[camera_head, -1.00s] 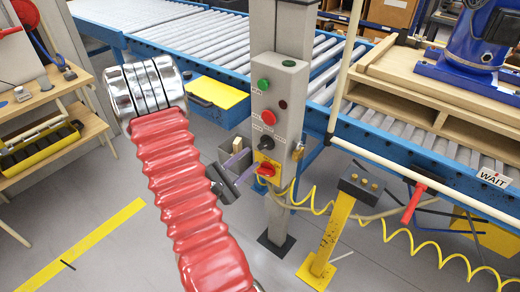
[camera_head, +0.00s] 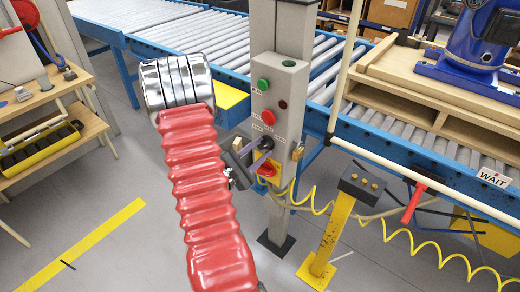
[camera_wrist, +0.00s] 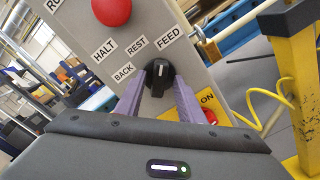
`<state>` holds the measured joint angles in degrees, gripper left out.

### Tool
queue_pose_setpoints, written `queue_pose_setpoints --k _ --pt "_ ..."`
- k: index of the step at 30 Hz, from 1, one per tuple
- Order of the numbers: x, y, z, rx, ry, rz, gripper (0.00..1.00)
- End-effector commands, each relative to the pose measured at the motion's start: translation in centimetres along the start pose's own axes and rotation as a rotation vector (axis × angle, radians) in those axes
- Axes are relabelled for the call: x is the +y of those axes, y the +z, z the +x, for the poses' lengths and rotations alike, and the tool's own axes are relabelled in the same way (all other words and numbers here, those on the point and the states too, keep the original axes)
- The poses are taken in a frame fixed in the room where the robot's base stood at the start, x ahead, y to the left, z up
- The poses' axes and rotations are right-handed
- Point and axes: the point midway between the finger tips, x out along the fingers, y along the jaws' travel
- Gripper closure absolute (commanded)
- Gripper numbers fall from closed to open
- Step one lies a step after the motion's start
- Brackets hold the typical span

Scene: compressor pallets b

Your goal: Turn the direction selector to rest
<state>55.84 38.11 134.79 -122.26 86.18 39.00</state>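The direction selector (camera_wrist: 160,73) is a black knob with a white mark on the grey control box (camera_head: 279,100). In the wrist view, labels BACK, REST and FEED fan around it, and its mark appears to point toward FEED. My gripper (camera_wrist: 158,88) has two purple fingers, one on each side of the knob. They are apart, with the knob between their tips; whether either touches it I cannot tell. In the head view my gripper (camera_head: 261,156) reaches the box from the left, and the fingers partly cover the selector (camera_head: 267,144).
A red HALT button (camera_wrist: 112,10) sits above the selector. A red switch on a yellow plate (camera_head: 267,170) is just below it. A padlock (camera_head: 297,151) hangs on the box's right side. A yellow pedestal (camera_head: 335,225) and coiled hose stand to the right.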

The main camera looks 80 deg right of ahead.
Motion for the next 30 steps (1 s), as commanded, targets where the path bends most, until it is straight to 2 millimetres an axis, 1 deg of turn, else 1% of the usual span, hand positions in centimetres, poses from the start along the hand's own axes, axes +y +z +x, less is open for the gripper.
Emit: queue_pose_setpoints --k 1,2,14,16,17,21,30 --pt "0.00 0.00 -0.01 0.000 0.000 0.000 0.69" --pt "0.00 0.00 -0.01 0.000 0.000 0.000 0.71" --pt "-0.07 -0.01 -0.05 0.000 -0.002 -0.001 0.99" --pt "-0.10 -0.01 -0.05 0.000 -0.002 -0.001 1.00" --pt "0.07 -0.16 0.59 -0.001 -0.003 0.001 1.00" --pt "-0.05 -0.11 -0.01 0.002 -0.002 -0.005 1.00" --pt "-0.17 -0.13 -0.25 0.004 -0.003 -0.082 1.00"
